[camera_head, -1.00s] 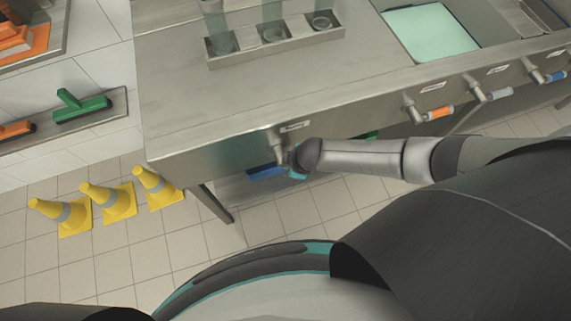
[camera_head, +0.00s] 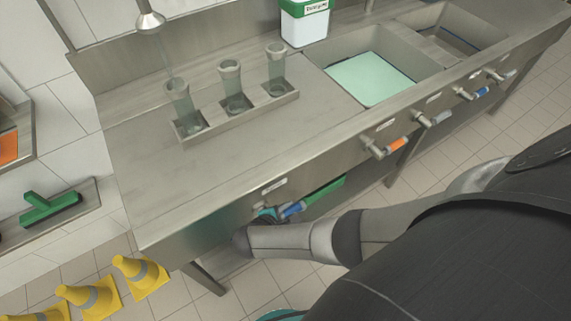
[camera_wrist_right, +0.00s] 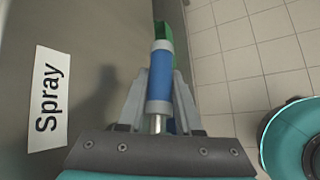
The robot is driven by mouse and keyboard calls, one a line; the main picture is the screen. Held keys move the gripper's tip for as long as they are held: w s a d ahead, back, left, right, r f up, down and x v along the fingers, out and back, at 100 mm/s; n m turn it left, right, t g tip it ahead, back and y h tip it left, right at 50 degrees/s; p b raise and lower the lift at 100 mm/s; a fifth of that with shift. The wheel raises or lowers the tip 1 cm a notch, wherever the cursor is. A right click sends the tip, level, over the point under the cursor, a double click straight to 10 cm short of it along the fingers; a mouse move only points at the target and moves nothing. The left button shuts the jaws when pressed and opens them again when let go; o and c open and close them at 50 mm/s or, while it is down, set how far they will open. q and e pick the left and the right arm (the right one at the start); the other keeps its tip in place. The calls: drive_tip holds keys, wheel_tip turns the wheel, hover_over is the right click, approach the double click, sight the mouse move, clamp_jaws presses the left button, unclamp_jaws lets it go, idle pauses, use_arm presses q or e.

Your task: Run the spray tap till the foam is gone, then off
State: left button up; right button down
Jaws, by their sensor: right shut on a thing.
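The spray tap's blue handle (camera_head: 292,209) is on the counter front, under a small label that reads "Spray" in the wrist view (camera_wrist_right: 48,98). It points right in the head view. My right gripper (camera_head: 268,213) is shut on it; in the wrist view the fingers lie on both sides of the blue handle (camera_wrist_right: 160,78). A metal spray nozzle (camera_head: 150,20) hangs above the counter's left part. A faint streak shows below it, but I cannot tell if water runs. I cannot make out any foam. My left gripper is out of view.
Three clear cups stand in a metal rack (camera_head: 190,137). A sink with a pale green surface (camera_head: 370,78) and a white container with a green lid (camera_head: 305,25) are to the right. More taps, one orange-handled (camera_head: 397,144), line the counter front. Yellow cones (camera_head: 140,275) stand on the floor.

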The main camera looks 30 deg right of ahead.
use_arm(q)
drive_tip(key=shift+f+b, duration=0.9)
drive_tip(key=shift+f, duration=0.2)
use_arm(e)
drive_tip(key=shift+d+r+n+h, duration=0.1)
drive_tip(key=shift+r+n+h, duration=0.1)
drive_tip(key=shift+r+h, duration=0.4)
drive_tip(key=shift+d+r+n+h, duration=0.1)
drive_tip(key=shift+r+n+h, duration=0.15)
drive_tip(key=shift+h, duration=0.65)
drive_tip(key=c, duration=0.6)
unclamp_jaws()
drive_tip(key=shift+r, duration=0.1)
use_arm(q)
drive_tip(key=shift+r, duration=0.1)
